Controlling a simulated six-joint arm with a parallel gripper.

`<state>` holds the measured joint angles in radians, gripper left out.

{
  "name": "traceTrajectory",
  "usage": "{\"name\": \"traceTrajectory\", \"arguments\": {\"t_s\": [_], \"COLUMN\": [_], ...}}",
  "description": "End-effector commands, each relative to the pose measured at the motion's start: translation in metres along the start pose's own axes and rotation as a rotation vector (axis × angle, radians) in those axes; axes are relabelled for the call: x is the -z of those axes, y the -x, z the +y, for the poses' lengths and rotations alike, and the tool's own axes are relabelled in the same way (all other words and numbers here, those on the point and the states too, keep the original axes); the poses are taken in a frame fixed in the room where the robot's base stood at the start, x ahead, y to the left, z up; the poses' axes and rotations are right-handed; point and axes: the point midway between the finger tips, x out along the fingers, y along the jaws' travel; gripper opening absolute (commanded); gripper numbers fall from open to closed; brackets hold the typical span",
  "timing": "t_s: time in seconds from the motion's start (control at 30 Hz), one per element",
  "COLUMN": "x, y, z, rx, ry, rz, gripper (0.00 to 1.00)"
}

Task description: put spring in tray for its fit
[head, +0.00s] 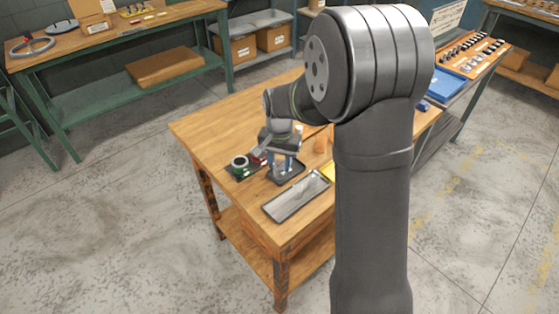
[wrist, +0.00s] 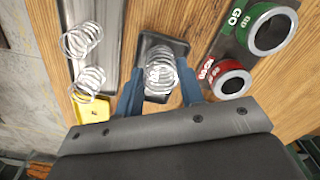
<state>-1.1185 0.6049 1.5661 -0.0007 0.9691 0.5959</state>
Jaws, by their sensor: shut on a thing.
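My gripper (head: 284,168) is over the wooden table in the head view. In the wrist view its blue fingers (wrist: 158,95) are shut on a wire spring (wrist: 161,76), one finger on each side. The spring stands over a small dark pad (wrist: 152,41); I cannot tell whether it touches it. A long grey metal tray (wrist: 105,28) lies left of the pad, and it also shows in the head view (head: 297,197). Bright wire coils (wrist: 83,45) show over this tray and near a yellow piece (wrist: 92,112). I cannot tell whether they are one spring or two.
Right of the pad is a dark gauge block with a green GO ring (wrist: 267,28) and a red NO GO ring (wrist: 226,79).

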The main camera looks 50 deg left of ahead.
Motion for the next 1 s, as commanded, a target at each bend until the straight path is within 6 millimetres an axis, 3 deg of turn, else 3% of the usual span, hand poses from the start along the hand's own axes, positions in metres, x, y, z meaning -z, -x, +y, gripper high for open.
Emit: {"name": "traceTrajectory", "arguments": {"t_s": [0.8, 0.83, 0.9, 0.93, 1.0], "x": [-0.0002, -0.0002, -0.0002, -0.0002, -0.0002], "y": [-0.0051, -0.0051, -0.0051, -0.0051, -0.0051], "z": [0.0002, 0.0002, 0.0002, 0.0002, 0.0001], "rx": [0.000, 0.000, 0.000, 0.000, 0.000], "ry": [0.000, 0.000, 0.000, 0.000, 0.000], "rz": [-0.001, -0.001, -0.001, -0.001, -0.001], "gripper": [0.22, 0.41, 0.54, 0.60, 0.60]}}
